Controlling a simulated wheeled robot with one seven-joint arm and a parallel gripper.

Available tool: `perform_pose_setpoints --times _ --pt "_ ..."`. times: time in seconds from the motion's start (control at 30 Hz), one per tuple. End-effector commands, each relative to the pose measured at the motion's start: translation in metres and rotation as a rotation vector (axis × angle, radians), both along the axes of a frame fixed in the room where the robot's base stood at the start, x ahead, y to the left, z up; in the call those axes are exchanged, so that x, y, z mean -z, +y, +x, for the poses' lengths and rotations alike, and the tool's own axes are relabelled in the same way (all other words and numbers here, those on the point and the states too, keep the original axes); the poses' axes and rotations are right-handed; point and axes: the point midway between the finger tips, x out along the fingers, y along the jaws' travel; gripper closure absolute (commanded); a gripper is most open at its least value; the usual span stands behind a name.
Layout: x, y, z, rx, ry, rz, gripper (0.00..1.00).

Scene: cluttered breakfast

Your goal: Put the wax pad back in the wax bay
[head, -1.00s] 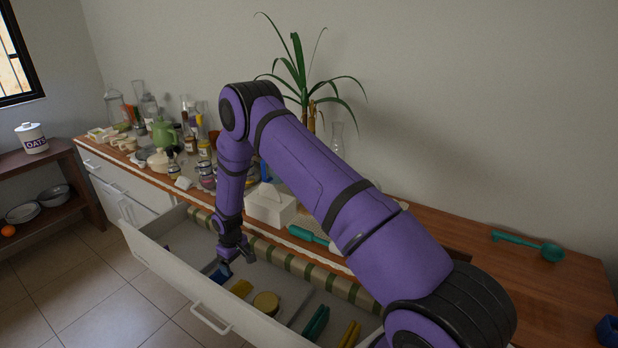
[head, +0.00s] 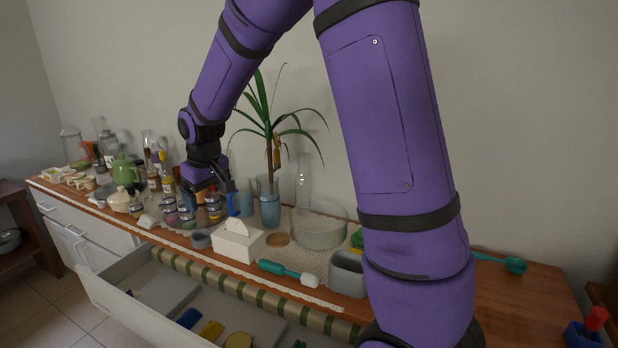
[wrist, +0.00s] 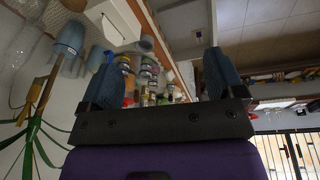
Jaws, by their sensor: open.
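My gripper (head: 210,188) is raised above the counter, in front of the plant and over the group of small jars. In the wrist view its two blue-grey fingers (wrist: 163,80) stand wide apart with nothing held between them. In the open drawer (head: 140,308) below lie a blue piece (head: 189,318), a yellow piece (head: 211,330) and a round yellow piece (head: 238,341), partly cut off by the picture edge. I cannot tell which of them is the wax pad. No bay label is readable, so I cannot tell which bay is the wax bay.
The counter holds small jars (head: 187,219), a white tissue box (head: 238,243), a glass bowl (head: 318,230), a green-handled brush (head: 285,271) and a grey container (head: 347,273). A potted plant (head: 270,208) stands behind. My arm hides part of the counter's right side.

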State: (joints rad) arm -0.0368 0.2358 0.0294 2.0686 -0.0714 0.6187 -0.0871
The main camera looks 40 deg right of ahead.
Motion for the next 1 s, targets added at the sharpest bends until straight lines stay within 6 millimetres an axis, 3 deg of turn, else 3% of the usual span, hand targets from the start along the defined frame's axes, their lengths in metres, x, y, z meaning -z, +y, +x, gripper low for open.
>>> perform_pose_setpoints --times 0.03,0.2,0.5,0.73,1.0 --pt "-0.019 -0.002 -0.014 0.010 -0.019 0.002 0.12" --pt "-0.065 -0.009 -0.062 0.044 -0.057 0.010 0.12" --pt "-0.122 -0.018 -0.156 0.100 -0.126 0.032 0.12" --pt "-0.143 -0.022 -0.230 0.142 -0.178 0.056 0.12" --pt "-0.145 -0.025 -0.301 0.179 -0.227 0.082 0.12"
